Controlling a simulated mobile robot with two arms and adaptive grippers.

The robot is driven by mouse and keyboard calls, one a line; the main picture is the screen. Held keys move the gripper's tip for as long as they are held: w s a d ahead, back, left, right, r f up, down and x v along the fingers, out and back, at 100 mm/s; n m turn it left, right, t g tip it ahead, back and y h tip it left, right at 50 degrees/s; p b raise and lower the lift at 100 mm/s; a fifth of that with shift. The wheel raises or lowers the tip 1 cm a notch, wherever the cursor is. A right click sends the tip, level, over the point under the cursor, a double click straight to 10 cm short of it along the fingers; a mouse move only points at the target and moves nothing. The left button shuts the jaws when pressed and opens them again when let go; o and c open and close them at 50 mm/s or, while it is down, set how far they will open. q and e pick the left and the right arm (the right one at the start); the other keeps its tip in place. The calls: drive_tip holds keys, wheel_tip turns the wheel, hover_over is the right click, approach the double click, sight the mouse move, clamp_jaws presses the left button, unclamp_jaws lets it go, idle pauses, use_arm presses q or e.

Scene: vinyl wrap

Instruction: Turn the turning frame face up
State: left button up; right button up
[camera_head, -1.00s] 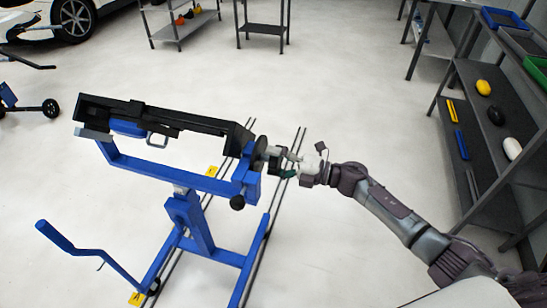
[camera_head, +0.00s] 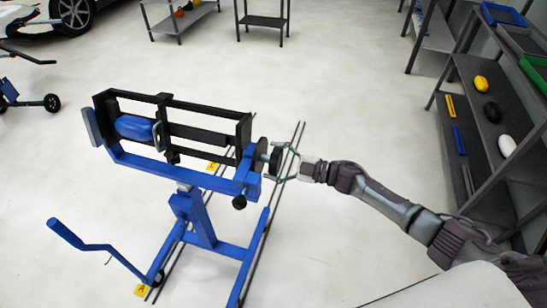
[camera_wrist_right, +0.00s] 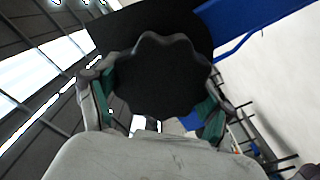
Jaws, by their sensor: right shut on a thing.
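The turning frame (camera_head: 205,103) is a black rectangular frame on a blue stand (camera_head: 200,220). It is tilted, with its open face showing toward me, and a blue part (camera_head: 135,128) with a metal handle sits inside it. A black scalloped knob (camera_head: 275,160) is on the frame's right end. My right gripper (camera_head: 284,163) is shut on this knob; in the right wrist view the knob (camera_wrist_right: 160,78) fills the space between the fingers. My left gripper is not in view.
A dark shelf unit (camera_head: 485,125) with trays and small items stands at the right. Rails (camera_head: 262,250) run on the floor under the stand, with yellow markers beside them. A blue crank arm (camera_head: 85,245) sticks out at the lower left. Open floor lies behind the stand.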

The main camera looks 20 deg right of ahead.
drive_tip(key=m+p, duration=0.1)
drive_tip(key=m, duration=0.2)
drive_tip(key=shift+w+d+r+m, duration=0.1)
drive_tip(key=shift+m, duration=0.3)
drive_tip(key=m+p, duration=0.1)
drive_tip(key=m, duration=0.2)
drive_tip(key=shift+m, duration=0.3)
drive_tip(key=m, duration=0.4)
drive_tip(key=shift+w+d, duration=0.1)
drive_tip(key=shift+m+p, duration=0.35)
drive_tip(key=shift+m, duration=1.55)
drive_tip(key=shift+f, duration=0.2)
drive_tip(key=o, duration=1.6)
drive_tip(key=shift+d+r, duration=0.1)
